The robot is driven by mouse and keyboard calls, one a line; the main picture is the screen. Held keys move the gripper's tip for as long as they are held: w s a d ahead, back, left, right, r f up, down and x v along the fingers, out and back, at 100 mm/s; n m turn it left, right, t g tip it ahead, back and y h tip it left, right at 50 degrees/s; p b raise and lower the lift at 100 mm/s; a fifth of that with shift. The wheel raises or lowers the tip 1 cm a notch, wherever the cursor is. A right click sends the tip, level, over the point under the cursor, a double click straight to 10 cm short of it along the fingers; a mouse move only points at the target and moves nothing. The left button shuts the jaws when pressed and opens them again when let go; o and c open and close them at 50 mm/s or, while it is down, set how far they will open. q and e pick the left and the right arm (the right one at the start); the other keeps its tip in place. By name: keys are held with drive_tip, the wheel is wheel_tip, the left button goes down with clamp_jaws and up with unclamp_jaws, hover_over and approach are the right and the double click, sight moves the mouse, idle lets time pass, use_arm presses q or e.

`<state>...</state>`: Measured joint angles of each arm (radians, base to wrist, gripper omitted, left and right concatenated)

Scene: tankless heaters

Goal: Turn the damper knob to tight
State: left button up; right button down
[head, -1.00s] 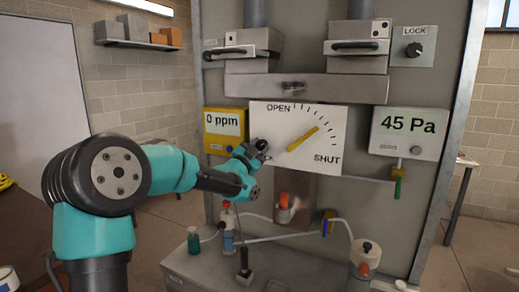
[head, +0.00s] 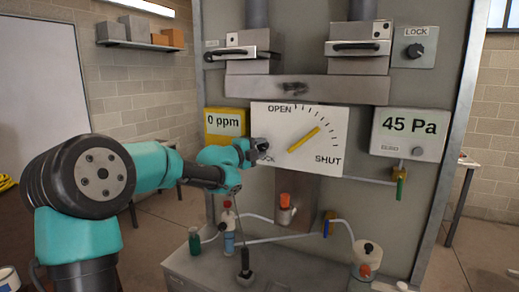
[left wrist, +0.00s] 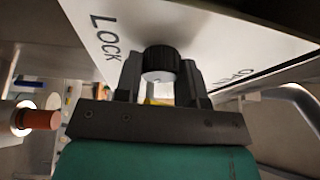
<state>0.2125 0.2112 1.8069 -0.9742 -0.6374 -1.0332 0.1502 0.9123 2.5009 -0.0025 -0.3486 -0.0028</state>
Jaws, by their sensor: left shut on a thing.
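The white damper plate (head: 272,122) reads OPEN at its top and SHUT at its lower right, with tick marks between. Its yellow pointer (head: 304,139) slants up to the right, aimed between the two words. My left gripper (head: 260,149) is at the plate's left lower edge, partly hiding the LOCK label. In the left wrist view, a black ribbed knob (left wrist: 160,60) with a pale face sits between the fingers of my left gripper (left wrist: 161,82), which is shut on it. The LOCK lettering (left wrist: 104,38) is beside it. My right gripper is in neither view.
A yellow 0 ppm meter (head: 225,140) is left of the plate and a 45 Pa meter (head: 404,149) is right of it. A second LOCK knob (head: 414,50) is at upper right. Bottles and tubing (head: 262,238) stand below on a grey ledge.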

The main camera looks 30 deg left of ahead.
use_arm(q)
drive_tip(key=shift+m+g, duration=0.3)
drive_tip(key=shift+m, duration=0.5)
drive_tip(key=o, duration=0.9)
drive_tip(key=shift+s, duration=0.1)
drive_tip(key=v, duration=1.7)
drive_tip(key=shift+s+a+r, duration=0.1)
drive_tip(key=shift+r, duration=0.05)
